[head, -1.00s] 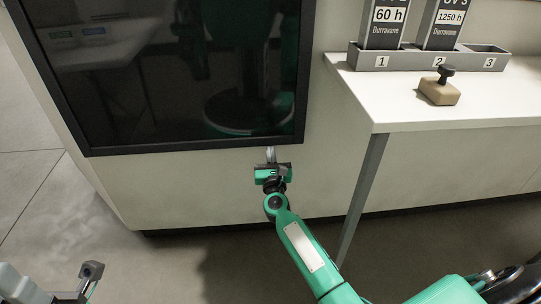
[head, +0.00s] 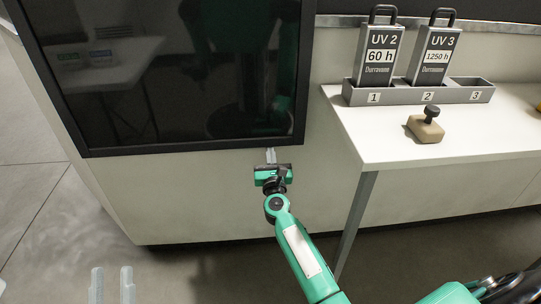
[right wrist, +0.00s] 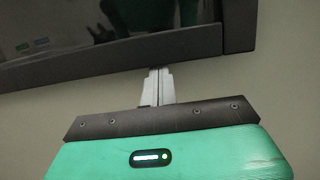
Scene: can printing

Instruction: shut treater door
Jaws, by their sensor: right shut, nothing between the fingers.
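The treater door (head: 170,80) is a dark glass panel in a black frame on the front of a white cabinet. It also fills the top of the right wrist view (right wrist: 130,45). It looks close to flush with the cabinet; I cannot tell whether it is fully shut. My right gripper (head: 271,154) is shut and empty, its fingertips at the lower edge of the door frame. In the right wrist view the pale fingers (right wrist: 157,84) meet together just under the frame; contact is unclear. My left gripper (head: 112,278) is open and empty at the bottom left, away from the door.
A white table (head: 400,150) stands right of the cabinet, its leg (head: 352,225) near my right arm. On it are a grey rack (head: 460,95) with the UV 2 (head: 380,55) and UV 3 (head: 432,55) cassettes, and a stamp-like block (head: 425,128). Slot 3 is empty.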

